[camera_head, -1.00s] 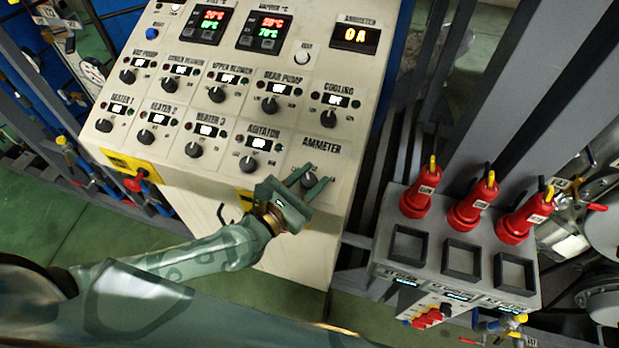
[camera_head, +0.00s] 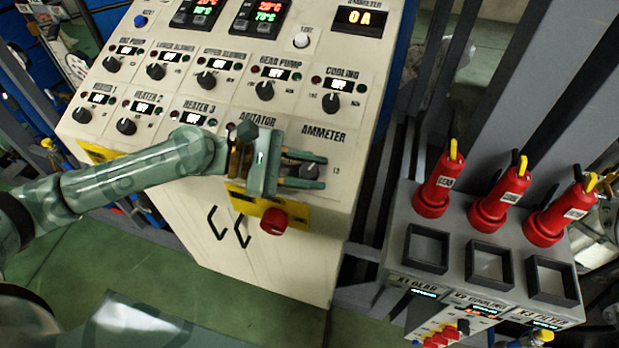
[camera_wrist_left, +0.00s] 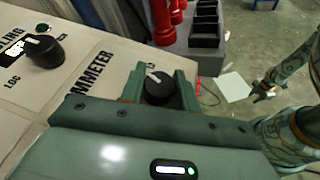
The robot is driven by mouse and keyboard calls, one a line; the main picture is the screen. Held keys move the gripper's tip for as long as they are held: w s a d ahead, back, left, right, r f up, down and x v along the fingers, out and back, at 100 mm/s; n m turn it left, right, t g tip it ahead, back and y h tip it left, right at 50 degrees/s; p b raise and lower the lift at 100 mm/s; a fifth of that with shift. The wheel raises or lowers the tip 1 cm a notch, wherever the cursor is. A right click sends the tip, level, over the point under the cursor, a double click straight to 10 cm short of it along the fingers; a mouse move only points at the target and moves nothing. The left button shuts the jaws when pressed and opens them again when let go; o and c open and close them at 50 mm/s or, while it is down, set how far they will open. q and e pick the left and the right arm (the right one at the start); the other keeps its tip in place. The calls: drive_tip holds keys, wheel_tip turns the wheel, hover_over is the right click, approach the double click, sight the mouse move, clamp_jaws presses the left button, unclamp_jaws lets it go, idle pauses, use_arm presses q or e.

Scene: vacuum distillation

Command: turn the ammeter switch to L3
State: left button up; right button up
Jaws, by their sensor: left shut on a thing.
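The ammeter switch (camera_head: 309,170) is a black knob below the word AMMETER at the lower right of the cream panel (camera_head: 268,126). My left gripper (camera_head: 320,172) comes in from the left, with one finger on each side of the knob, shut on it. In the left wrist view the knob (camera_wrist_left: 158,88) sits between the two green fingers. Its white pointer line shows on top, tilted toward the upper left there. A small L3 label shows to the right of the knob in the head view. My right gripper (camera_wrist_left: 262,91) shows small at the right of the left wrist view; its jaw opening is unclear.
The ammeter display (camera_head: 360,18) reads 0A. Other knobs, such as the cooling knob (camera_head: 331,103), stand above. A red button (camera_head: 274,221) on a yellow plate is just below my left gripper. A grey box (camera_head: 458,255) with red plugs stands to the right.

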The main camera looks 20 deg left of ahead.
use_arm(q)
drive_tip(key=shift+r+m+g+p, duration=0.2)
drive_tip(key=shift+m+g+p, duration=0.25)
drive_tip(key=shift+m+g, duration=0.6)
drive_tip(key=m+g+y+p, duration=0.1)
drive_tip(key=m+g+p, duration=0.1)
drive_tip(key=g+p, duration=0.1)
drive_tip(key=shift+m+g, duration=0.35)
drive_tip(key=shift+g, duration=0.1)
drive_tip(key=shift+f+m+g+y+p, duration=0.15)
drive_tip(key=shift+m+g+y+p, duration=0.65)
drive_tip(key=shift+p, duration=0.4)
drive_tip(key=shift+s+f+m+g, duration=0.1)
drive_tip(key=shift+m+g, duration=0.2)
drive_tip(key=shift+f, duration=0.1)
drive_tip(key=o, duration=0.7)
drive_tip(key=shift+d, duration=0.1)
